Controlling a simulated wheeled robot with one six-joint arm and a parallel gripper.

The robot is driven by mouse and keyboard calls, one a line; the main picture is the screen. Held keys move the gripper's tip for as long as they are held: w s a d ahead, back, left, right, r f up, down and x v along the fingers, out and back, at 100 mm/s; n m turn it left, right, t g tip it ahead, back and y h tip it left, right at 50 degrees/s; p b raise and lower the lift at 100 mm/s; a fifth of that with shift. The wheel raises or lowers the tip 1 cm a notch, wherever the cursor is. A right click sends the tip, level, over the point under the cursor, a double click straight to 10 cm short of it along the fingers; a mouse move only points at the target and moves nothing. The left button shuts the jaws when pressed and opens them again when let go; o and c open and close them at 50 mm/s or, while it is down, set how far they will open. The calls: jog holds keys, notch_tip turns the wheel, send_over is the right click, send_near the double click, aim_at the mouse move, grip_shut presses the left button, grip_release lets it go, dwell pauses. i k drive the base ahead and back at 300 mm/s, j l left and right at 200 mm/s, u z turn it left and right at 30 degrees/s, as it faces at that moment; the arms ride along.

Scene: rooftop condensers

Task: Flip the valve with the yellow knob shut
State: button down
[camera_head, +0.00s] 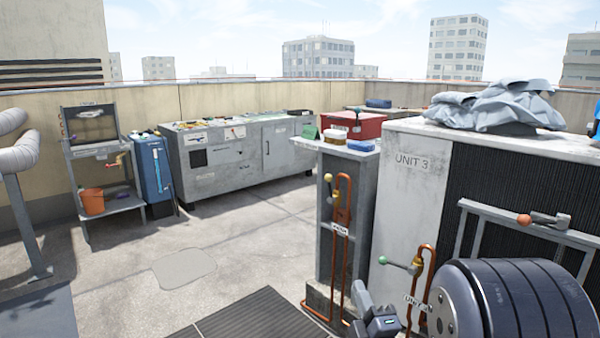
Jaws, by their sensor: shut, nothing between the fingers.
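The valve with the yellow knob (328,178) is on a copper pipe on the front of a narrow grey stand, right of the middle. Its knob is at the upper left of the brass valve body, and the pipe loops up beside it. My gripper (361,291) shows at the bottom, below and slightly right of this valve. Its grey fingers are together with nothing held, apart from the valve. Part of my arm covers the lower right.
A valve with a green knob (384,260) sits on another copper pipe by the Unit 3 condenser (408,185). A red-orange knob (523,220) is on a grey frame at right. Jars and a blue item top the stand (338,262). Open floor (240,245) lies left.

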aim_at(328, 178)
jog(key=i+l, duration=0.15)
jog(key=i, duration=0.5)
jog(key=i+l, duration=0.15)
jog(key=i, duration=0.45)
